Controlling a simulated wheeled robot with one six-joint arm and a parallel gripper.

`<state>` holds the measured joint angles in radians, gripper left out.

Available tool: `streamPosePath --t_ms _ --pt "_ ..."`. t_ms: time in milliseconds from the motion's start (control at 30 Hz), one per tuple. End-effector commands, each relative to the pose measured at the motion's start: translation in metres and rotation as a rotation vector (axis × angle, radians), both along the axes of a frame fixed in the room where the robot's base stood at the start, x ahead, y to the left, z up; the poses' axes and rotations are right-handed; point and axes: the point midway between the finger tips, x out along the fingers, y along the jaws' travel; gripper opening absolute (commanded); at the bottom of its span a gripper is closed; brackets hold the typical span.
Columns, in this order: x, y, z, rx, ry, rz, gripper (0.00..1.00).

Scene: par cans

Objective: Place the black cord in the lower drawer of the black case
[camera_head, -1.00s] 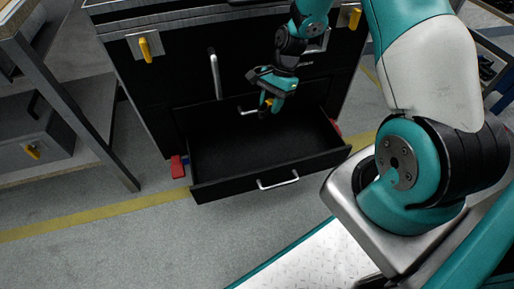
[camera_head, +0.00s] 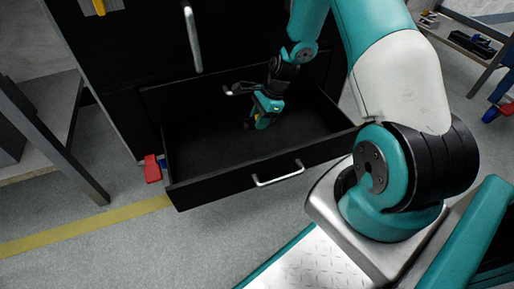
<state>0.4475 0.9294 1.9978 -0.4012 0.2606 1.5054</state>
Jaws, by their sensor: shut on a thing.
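The black case (camera_head: 135,50) stands at the back, and its lower drawer (camera_head: 225,187) is pulled open toward me. The drawer has a black inside and a silver handle on its front. The cord itself is hard to make out against the dark drawer and between the fingers. I cannot tell whether it touches the drawer floor.
Another silver handle (camera_head: 192,38) is on the case front above the drawer. A red caster part (camera_head: 152,169) is at the drawer's left. A grey-framed shelf (camera_head: 50,150) stands at left, another rack (camera_head: 465,40) at far right. The drawer's left part looks empty.

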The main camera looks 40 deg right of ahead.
Motion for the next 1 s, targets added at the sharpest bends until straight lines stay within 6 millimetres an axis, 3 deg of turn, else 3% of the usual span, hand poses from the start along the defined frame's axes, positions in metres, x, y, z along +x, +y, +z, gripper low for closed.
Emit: streamPosePath --t_ms 33,133,467,633,1000 --pt "0.0 0.0 -0.023 0.0 0.001 0.0 0.05" --pt "0.0 0.001 -0.045 0.0 -0.001 0.002 0.05" --pt "0.001 0.003 -0.074 0.0 -0.001 0.006 0.05" --pt "0.001 0.003 -0.103 0.0 0.0 0.006 0.05" --pt "0.001 0.003 -0.106 0.0 -0.001 0.006 0.05"
